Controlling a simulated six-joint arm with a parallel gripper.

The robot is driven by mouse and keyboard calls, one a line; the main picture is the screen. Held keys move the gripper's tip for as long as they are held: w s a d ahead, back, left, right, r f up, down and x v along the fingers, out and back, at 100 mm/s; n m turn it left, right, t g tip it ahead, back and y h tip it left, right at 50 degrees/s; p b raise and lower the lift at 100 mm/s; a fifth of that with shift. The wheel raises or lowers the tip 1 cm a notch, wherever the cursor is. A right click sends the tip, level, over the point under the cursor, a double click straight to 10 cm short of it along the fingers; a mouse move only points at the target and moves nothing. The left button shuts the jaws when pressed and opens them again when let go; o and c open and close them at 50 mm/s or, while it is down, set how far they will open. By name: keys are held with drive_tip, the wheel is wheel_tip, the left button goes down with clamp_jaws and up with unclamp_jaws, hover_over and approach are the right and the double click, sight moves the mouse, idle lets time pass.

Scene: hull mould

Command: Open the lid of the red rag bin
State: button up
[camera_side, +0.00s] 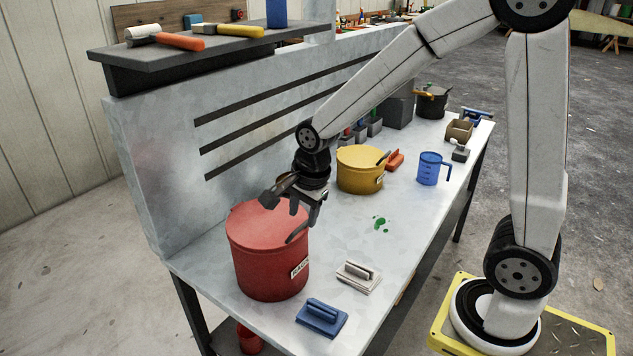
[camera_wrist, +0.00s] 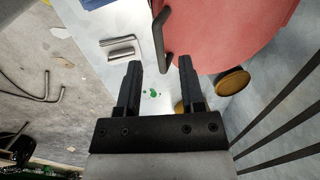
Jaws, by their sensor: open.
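The red rag bin (camera_side: 268,262) stands on the near left end of the bench, with a label on its front. Its red lid (camera_side: 258,222) lies flat across the top and looks closed; it also shows in the wrist view (camera_wrist: 225,30). A dark handle (camera_side: 297,235) juts from the lid's right edge; the wrist view shows this bent handle (camera_wrist: 164,32) too. My gripper (camera_side: 304,212) is open and empty, just above the lid's right edge near the handle. In the wrist view the handle lies ahead of my open gripper (camera_wrist: 160,67), between the lines of its fingers.
A blue float (camera_side: 322,317) and a pale float (camera_side: 358,277) lie right of the bin. A yellow bucket (camera_side: 359,170) and a blue jug (camera_side: 431,168) stand farther back. The slotted panel (camera_side: 190,165) rises behind the bin, under a tool shelf (camera_side: 180,55). Bench around the green spots is clear.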

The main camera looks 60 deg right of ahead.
drive_tip(key=shift+w+f, duration=0.2)
drive_tip(key=shift+f, duration=0.95)
drive_tip(key=shift+c, duration=0.2)
clamp_jaws()
idle(0.6)
